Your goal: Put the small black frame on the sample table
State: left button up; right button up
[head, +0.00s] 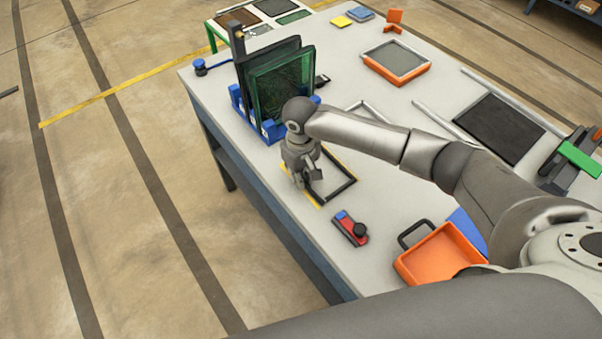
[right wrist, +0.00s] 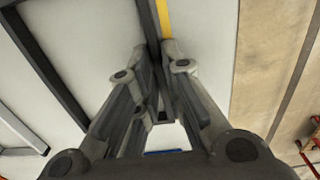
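The small black frame (head: 340,191) lies flat near the long left edge of the big grey table (head: 262,175). A yellow strip (head: 313,201) runs beside it. My right gripper (head: 312,176) points down at the frame's left side. In the right wrist view, one dark bar of the frame (right wrist: 150,22) passes between the closely set fingers, which look shut on it. A second bar (right wrist: 44,68) runs off to the left. Contact at the fingertips is partly hidden. A low table with green legs (head: 213,33) stands at the far end; no label marks it as the sample table. My left gripper is out of view.
A blue rack (head: 270,130) holding upright dark green panels stands just beyond my gripper. A red tool (head: 351,228) and an orange tray (head: 437,256) lie nearer. A light grey frame (head: 372,106) lies behind my arm. Open floor lies left of the table.

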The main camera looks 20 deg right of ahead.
jog(key=shift+o, duration=1.3)
notch_tip(320, 180, up, 12)
jog(key=b, duration=0.1)
jog(key=shift+r, duration=0.15)
